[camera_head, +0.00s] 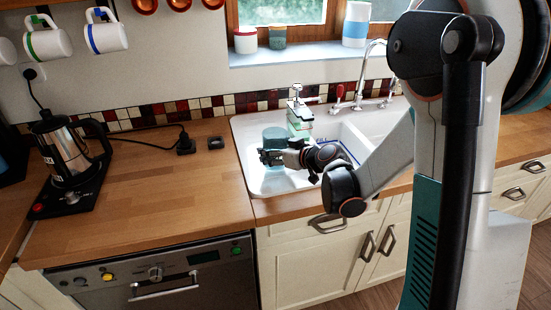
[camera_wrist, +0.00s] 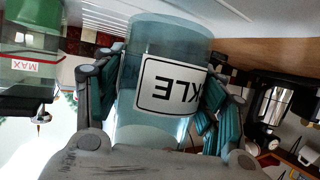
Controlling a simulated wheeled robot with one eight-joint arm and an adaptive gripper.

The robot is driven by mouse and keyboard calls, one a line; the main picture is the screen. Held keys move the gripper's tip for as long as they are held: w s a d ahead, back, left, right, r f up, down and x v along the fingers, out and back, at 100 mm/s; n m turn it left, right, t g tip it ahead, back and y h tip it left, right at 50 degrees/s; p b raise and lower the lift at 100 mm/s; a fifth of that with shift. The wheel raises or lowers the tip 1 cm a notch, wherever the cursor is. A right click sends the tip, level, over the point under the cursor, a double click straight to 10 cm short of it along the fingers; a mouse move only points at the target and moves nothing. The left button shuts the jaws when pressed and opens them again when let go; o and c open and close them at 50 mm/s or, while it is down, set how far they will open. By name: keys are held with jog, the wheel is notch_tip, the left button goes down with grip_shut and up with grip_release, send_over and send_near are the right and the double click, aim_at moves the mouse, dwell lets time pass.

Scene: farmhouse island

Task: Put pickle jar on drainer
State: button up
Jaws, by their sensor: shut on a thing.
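The pickle jar (camera_head: 275,137) is a translucent teal cylinder held over the left part of the white sink (camera_head: 246,150). In the wrist view the jar (camera_wrist: 150,118) fills the middle, and its white label reads "KLE" upside down. My gripper (camera_head: 272,156) is shut on it, with a dark jointed finger on each side in the wrist view (camera_wrist: 160,95). A bluish edge (camera_head: 347,151) shows in the sink area behind my arm. I cannot tell whether it is the drainer; my arm hides much of that part.
A clear container with a green part and a "MAX" mark (camera_wrist: 28,68) is near the jar; it also shows behind it (camera_head: 300,120). The tap (camera_head: 362,75) rises behind the sink. A kettle (camera_head: 68,150) stands far left. The wooden worktop (camera_head: 165,195) between is mostly clear.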

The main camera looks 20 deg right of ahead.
notch_tip(320, 180, down, 2)
jog(key=shift+r, duration=0.1)
jog(key=o, duration=1)
jog(key=shift+f+b, duration=0.2)
jog(key=shift+b, duration=0.15)
jog(key=o, duration=0.4)
jog(key=shift+o, duration=0.2)
jog(key=shift+r, duration=0.1)
